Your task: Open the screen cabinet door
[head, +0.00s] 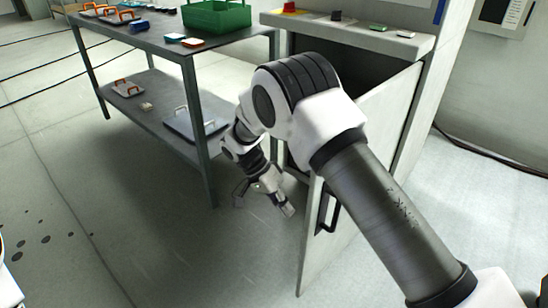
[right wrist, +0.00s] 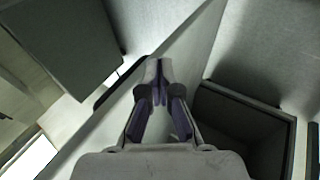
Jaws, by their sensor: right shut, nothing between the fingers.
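The screen cabinet (head: 345,28) stands at right of centre with a dark opening under its top. Its door (head: 317,250) stands swung out, with a black handle (head: 328,212) on the outer face. My right gripper (head: 287,209) is shut and empty, low beside the door's free edge, on the side away from the handle. In the right wrist view the closed fingers (right wrist: 158,88) point along the pale door panel (right wrist: 190,60); I cannot tell whether they touch it. My right arm hides part of the door and opening. My left gripper is out of view.
A grey two-shelf table (head: 160,45) stands left of the cabinet, a leg close to my right gripper. It bears a green crate (head: 216,17) and small items. A red button (head: 289,7) sits on the cabinet top. The floor at left is mostly clear.

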